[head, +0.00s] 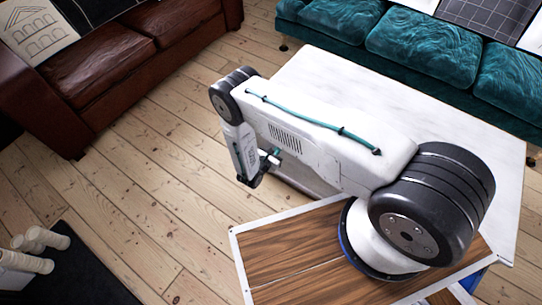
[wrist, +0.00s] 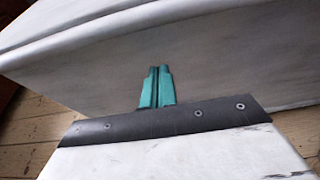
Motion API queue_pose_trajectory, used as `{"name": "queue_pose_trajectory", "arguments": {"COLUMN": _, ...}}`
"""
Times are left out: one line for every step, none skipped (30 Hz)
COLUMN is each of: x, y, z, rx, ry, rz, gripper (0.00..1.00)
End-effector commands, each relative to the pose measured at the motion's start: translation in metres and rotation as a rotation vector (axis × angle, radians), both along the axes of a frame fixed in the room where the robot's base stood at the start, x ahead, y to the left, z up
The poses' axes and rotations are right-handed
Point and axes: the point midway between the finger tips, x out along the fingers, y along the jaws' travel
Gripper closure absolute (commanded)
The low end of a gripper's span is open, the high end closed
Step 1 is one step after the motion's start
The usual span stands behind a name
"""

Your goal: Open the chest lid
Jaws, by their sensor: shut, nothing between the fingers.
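The chest (head: 325,78) is a long white box with a flat top, partly hidden behind my arm in the head view. Its lid looks down. In the wrist view the chest's grey-white side (wrist: 90,72) fills the upper part, with the ridged lid edge (wrist: 60,28) running across the top. My gripper (head: 276,153) is low beside the chest's near left side in the head view. In the wrist view its teal fingers (wrist: 157,72) are together, empty, pointing at the side below the lid edge. Whether they touch it I cannot tell.
A brown leather sofa (head: 120,55) stands at the upper left and a teal sofa (head: 420,48) behind the chest. A dark mat (head: 75,275) with pale rolled objects (head: 40,240) is at the lower left. Bare floorboards (head: 150,170) lie clear between.

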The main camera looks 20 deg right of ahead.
Motion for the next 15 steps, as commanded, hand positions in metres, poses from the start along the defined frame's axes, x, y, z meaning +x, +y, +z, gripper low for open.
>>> {"name": "queue_pose_trajectory", "arguments": {"x": 0.004, "y": -0.006, "z": 0.0, "rx": 0.0, "ry": -0.001, "rz": -0.003, "gripper": 1.0}}
{"name": "queue_pose_trajectory", "arguments": {"x": 0.004, "y": -0.004, "z": 0.008, "rx": 0.0, "ry": -0.001, "rz": 0.0, "gripper": 1.0}}
{"name": "queue_pose_trajectory", "arguments": {"x": 0.004, "y": -0.003, "z": 0.015, "rx": -0.001, "ry": -0.001, "rz": 0.001, "gripper": 1.0}}
{"name": "queue_pose_trajectory", "arguments": {"x": 0.004, "y": -0.003, "z": 0.02, "rx": 0.0, "ry": -0.002, "rz": 0.001, "gripper": 1.0}}
{"name": "queue_pose_trajectory", "arguments": {"x": 0.003, "y": -0.003, "z": 0.023, "rx": -0.001, "ry": -0.001, "rz": 0.001, "gripper": 1.0}}
{"name": "queue_pose_trajectory", "arguments": {"x": 0.003, "y": -0.003, "z": 0.027, "rx": 0.0, "ry": 0.0, "rz": 0.0, "gripper": 1.0}}
{"name": "queue_pose_trajectory", "arguments": {"x": 0.003, "y": -0.003, "z": 0.03, "rx": -0.001, "ry": -0.001, "rz": 0.0, "gripper": 1.0}}
{"name": "queue_pose_trajectory", "arguments": {"x": 0.003, "y": -0.003, "z": 0.032, "rx": 0.0, "ry": -0.001, "rz": 0.0, "gripper": 1.0}}
{"name": "queue_pose_trajectory", "arguments": {"x": 0.003, "y": -0.003, "z": 0.035, "rx": 0.0, "ry": 0.0, "rz": 0.0, "gripper": 1.0}}
{"name": "queue_pose_trajectory", "arguments": {"x": 0.002, "y": -0.003, "z": 0.036, "rx": 0.0, "ry": 0.0, "rz": 0.0, "gripper": 1.0}}
{"name": "queue_pose_trajectory", "arguments": {"x": 0.002, "y": -0.003, "z": 0.037, "rx": 0.0, "ry": 0.0, "rz": 0.0, "gripper": 1.0}}
{"name": "queue_pose_trajectory", "arguments": {"x": 0.002, "y": -0.003, "z": 0.038, "rx": 0.0, "ry": 0.0, "rz": 0.0, "gripper": 1.0}}
{"name": "queue_pose_trajectory", "arguments": {"x": 0.002, "y": -0.003, "z": 0.038, "rx": 0.0, "ry": 0.0, "rz": 0.0, "gripper": 1.0}}
{"name": "queue_pose_trajectory", "arguments": {"x": 0.002, "y": -0.003, "z": 0.039, "rx": 0.0, "ry": 0.0, "rz": 0.0, "gripper": 1.0}}
{"name": "queue_pose_trajectory", "arguments": {"x": 0.002, "y": -0.003, "z": 0.039, "rx": -0.001, "ry": -0.001, "rz": 0.0, "gripper": 1.0}}
